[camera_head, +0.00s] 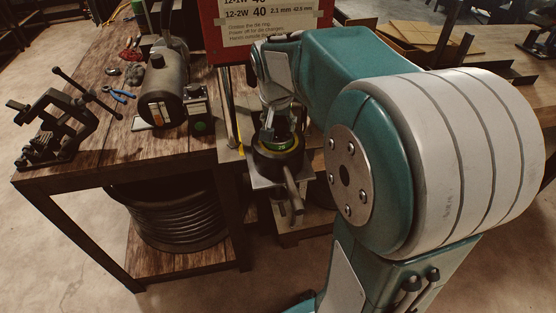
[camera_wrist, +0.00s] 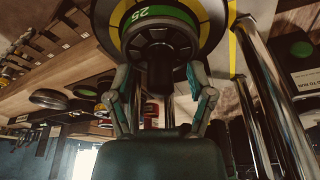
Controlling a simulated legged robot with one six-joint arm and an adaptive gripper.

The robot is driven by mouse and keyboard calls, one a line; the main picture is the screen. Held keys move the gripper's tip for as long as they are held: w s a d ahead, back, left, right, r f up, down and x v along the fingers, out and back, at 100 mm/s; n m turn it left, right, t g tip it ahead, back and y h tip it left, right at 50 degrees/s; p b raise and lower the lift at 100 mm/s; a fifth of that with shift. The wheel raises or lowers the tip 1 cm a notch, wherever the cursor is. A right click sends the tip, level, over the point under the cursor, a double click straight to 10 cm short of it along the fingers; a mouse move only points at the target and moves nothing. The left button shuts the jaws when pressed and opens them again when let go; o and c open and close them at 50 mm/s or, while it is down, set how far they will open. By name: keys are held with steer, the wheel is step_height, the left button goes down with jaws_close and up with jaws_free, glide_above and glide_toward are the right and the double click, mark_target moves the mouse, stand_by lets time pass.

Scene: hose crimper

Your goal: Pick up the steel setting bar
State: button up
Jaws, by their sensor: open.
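My gripper (camera_head: 268,122) points down over the crimper's round head (camera_head: 278,166) in the head view. Its fingers stand apart in the wrist view (camera_wrist: 160,85). A dark stub (camera_wrist: 160,68) below the round head shows between the fingers there; I cannot tell whether they touch it. The head carries a green band and yellow ring, marked 25 in the wrist view. A grey bar (camera_head: 292,199) sticks out from the head toward the front, apart from my fingers. It may be the steel setting bar, but I cannot tell for sure. My arm hides part of the crimper.
A red sign panel (camera_head: 265,22) stands behind the head. Bright steel posts (camera_wrist: 272,90) rise close on the right in the wrist view. The wooden bench (camera_head: 85,165) at left holds a black vice (camera_head: 58,130), a motor (camera_head: 163,90) and blue pliers (camera_head: 119,95). A hose coil (camera_head: 178,215) lies below.

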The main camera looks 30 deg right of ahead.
steer(key=shift+d+f, duration=0.1)
steer(key=shift+a, duration=0.25)
jaws_close()
steer(key=shift+d, duration=0.1)
